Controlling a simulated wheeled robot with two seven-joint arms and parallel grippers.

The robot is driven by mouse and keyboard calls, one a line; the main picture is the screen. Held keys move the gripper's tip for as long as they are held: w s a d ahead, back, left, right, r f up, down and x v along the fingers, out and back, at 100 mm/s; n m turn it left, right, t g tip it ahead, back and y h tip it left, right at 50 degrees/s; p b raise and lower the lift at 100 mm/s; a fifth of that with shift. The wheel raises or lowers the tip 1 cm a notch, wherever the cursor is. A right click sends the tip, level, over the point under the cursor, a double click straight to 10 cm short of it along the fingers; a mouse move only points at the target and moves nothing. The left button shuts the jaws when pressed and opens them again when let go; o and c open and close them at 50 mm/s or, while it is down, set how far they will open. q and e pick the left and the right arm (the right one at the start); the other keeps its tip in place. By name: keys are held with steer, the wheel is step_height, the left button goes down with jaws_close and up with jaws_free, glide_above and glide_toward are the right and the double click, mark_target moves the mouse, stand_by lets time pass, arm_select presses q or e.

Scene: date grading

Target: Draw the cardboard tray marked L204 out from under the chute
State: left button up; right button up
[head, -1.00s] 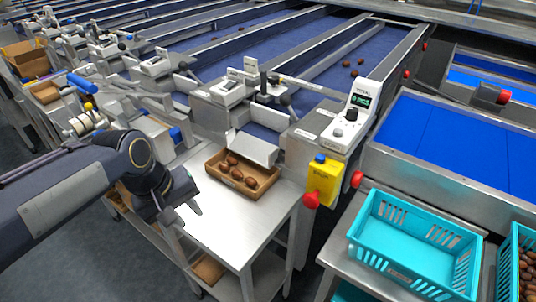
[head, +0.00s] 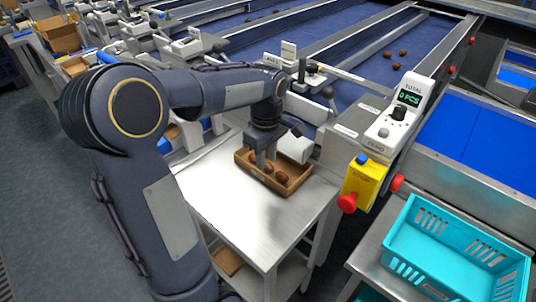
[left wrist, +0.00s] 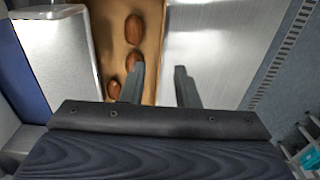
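A brown cardboard tray (head: 290,184) with several brown dates sits on the steel table, its back side by the pale metal chute (head: 294,148). No marking on it is readable. My left gripper (head: 265,160) points down over the tray's near left part. In the left wrist view the fingers (left wrist: 160,86) are apart, with the tray's side wall (left wrist: 155,45) between them: one finger over the inside by the dates, the other over bare steel. Whether they touch the wall is unclear. The chute (left wrist: 58,50) shows at the left there. My right gripper is not in view.
The steel table (head: 245,215) is bare in front of the tray. A yellow box with a red button (head: 362,185) and a counter post (head: 400,112) stand to the right. A turquoise crate (head: 450,262) is at the lower right. Conveyor lanes run behind.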

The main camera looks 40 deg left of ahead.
mark_target(266, 176)
arm_select(q)
step_height(266, 176, down, 8)
steer(key=shift+r, duration=0.15)
stand_by(0.3)
jaws_close()
